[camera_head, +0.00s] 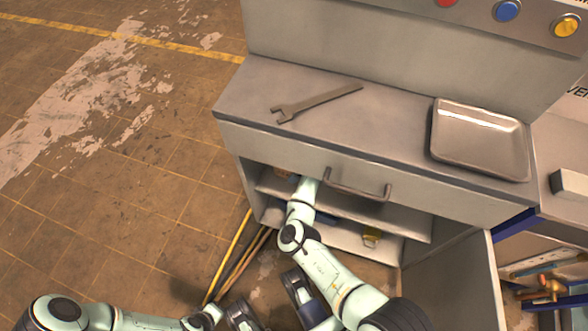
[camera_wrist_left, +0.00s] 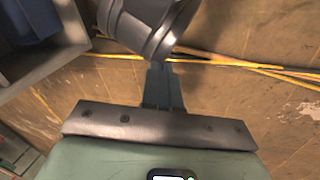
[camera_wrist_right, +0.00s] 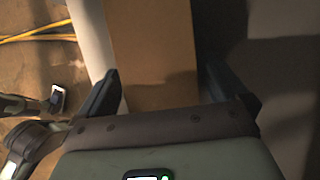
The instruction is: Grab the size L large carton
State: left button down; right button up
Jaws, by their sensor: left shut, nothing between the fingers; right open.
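A plain brown carton (camera_wrist_right: 150,50) shows in the right wrist view, upright between the spread fingers of my right gripper (camera_wrist_right: 162,82). The gripper is open, with a finger to each side of the carton; I cannot tell whether either touches it. No size mark is visible on the carton. In the head view my right arm reaches into the open cabinet (camera_head: 375,148) under the counter, and its gripper is hidden inside. My left gripper (camera_wrist_left: 163,75) is shut and empty, low over the floor in the left wrist view.
A wrench (camera_head: 315,103) and a metal tray (camera_head: 480,138) lie on the counter above. An open door (camera_head: 460,285) stands right of my right arm. Yellow cables (camera_head: 232,255) run along the floor to the left.

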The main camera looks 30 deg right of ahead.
jog(key=shift+w+a+f+b, duration=0.5)
jog(key=shift+w+a+f, duration=0.05)
jog(key=shift+w, duration=0.2)
jog(key=shift+w+f, duration=0.1)
pick_arm(q)
jog(key=shift+w+a+f+t, duration=0.2)
jog(key=shift+w+a+f, duration=0.1)
jog(key=shift+w+f, duration=0.25)
jog(key=shift+w+a+f+t, duration=0.2)
jog(key=shift+w+a+f, duration=0.1)
jog(key=shift+w, duration=0.35)
pick_arm(e)
jog(key=shift+c, duration=0.3)
jog(key=c, duration=1)
pick_arm(q)
jog(key=shift+s, duration=0.1)
